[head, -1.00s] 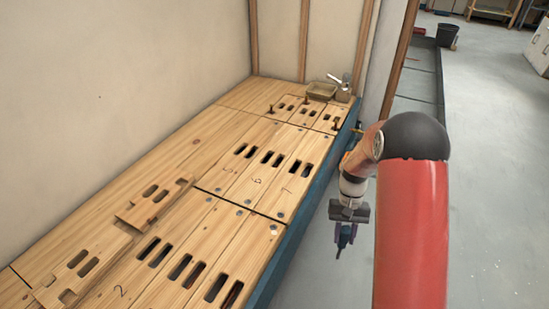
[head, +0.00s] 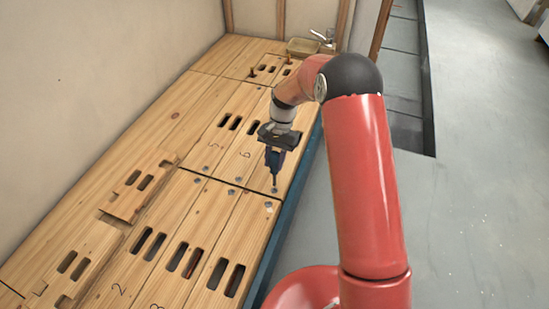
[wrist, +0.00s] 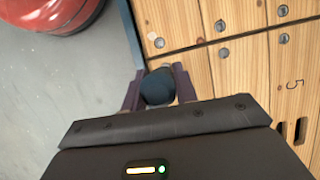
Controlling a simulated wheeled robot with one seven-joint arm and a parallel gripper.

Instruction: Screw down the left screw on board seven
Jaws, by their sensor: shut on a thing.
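My gripper (head: 275,153) is shut on a tool with a dark blue handle and a thin shaft pointing down, apparently a screwdriver (head: 275,175). Its handle shows between the purple fingers in the wrist view (wrist: 158,88). Board seven (head: 257,172) is the wooden board beside the blue bench edge; my arm covers its slots and number. A screw (head: 274,190) sits at its near end, just below the tool tip. I cannot tell whether tip and screw touch. In the wrist view the handle and gripper hide this screw.
Boards five (head: 213,145) and six (head: 243,155) lie to the left, each with a near-end screw. Another slotted row (head: 250,222) lies nearer, with its own screws. Two upright bolts and a tray (head: 302,46) stand at the far end. Open floor lies right of the blue edge (head: 291,190).

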